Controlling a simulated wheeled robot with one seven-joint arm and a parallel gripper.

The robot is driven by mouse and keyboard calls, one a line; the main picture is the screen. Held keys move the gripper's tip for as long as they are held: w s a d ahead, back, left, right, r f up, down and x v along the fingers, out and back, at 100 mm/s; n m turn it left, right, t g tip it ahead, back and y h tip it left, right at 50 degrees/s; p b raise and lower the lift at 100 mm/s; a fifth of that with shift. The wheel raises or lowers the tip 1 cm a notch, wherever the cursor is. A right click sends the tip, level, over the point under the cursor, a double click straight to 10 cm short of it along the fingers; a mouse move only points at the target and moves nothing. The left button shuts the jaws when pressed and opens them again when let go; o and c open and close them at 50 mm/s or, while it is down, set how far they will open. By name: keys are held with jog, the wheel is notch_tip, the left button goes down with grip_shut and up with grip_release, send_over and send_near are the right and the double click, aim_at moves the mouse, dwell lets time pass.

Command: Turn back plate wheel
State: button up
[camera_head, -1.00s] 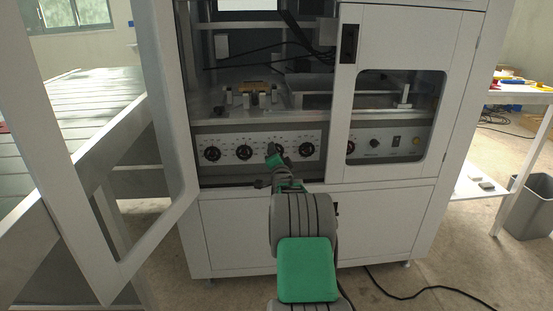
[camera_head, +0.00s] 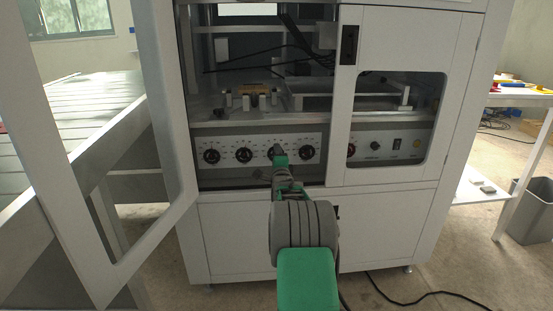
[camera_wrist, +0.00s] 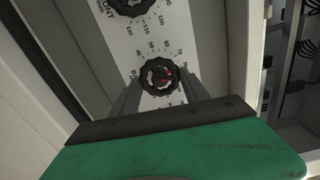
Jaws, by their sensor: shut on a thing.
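A row of black wheels with printed scales lines the white panel (camera_head: 228,142) inside the machine, seen in the head view. My gripper (camera_head: 278,153) reaches the third wheel from the left and mostly hides it there. In the wrist view my gripper (camera_wrist: 160,80) is shut on this black wheel (camera_wrist: 158,75), one finger on each side of its rim. A neighbouring wheel (camera_wrist: 132,3) at the top edge has a partly visible label ending in "ONT".
The machine's open door (camera_head: 95,250) stands to the left of my arm. A closed door with a window (camera_head: 395,115) is on the right. A further wheel (camera_head: 307,152) sits close to the right of my gripper. A metal shelf (camera_head: 225,120) lies above the panel.

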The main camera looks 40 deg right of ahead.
jog(key=shift+r, duration=0.1)
jog(key=o, duration=1.4)
jog(key=shift+c, duration=0.2)
jog(key=p+v, duration=0.2)
jog(key=v, duration=0.5)
jog(key=shift+s+a, duration=0.25)
jog(key=shift+s, duration=0.1)
